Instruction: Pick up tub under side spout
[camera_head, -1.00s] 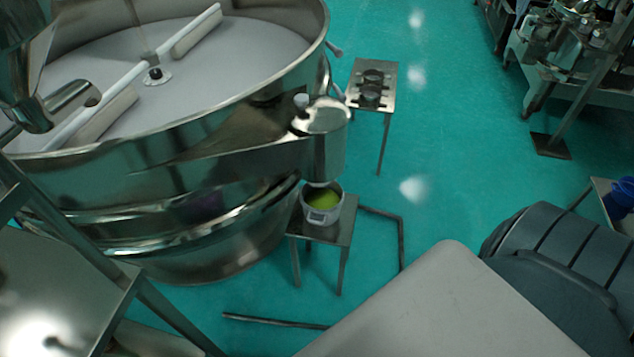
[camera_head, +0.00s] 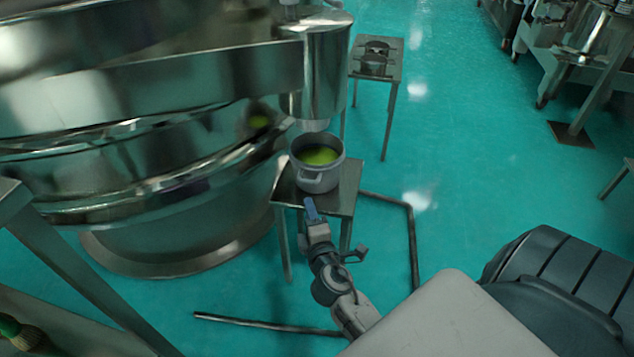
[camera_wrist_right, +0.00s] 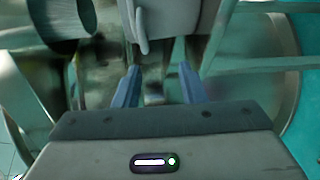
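The tub (camera_head: 318,172) is a small grey pot with yellow-green contents and a handle on its near side. It stands upright on a small metal stand (camera_head: 340,197) under the side spout (camera_head: 313,125) of the large steel sieve (camera_head: 150,75). My right gripper (camera_head: 311,208) is just in front of and below the tub's near handle. In the right wrist view its two blue fingers (camera_wrist_right: 158,85) are spread apart with nothing between them. The tub's pale wall and handle (camera_wrist_right: 141,30) show just beyond the fingertips. My left gripper is not in view.
A second small metal stand (camera_head: 388,50) with dark round parts on it is behind and to the right. A metal floor bar (camera_head: 412,245) runs right of the tub's stand. Open teal floor lies to the right.

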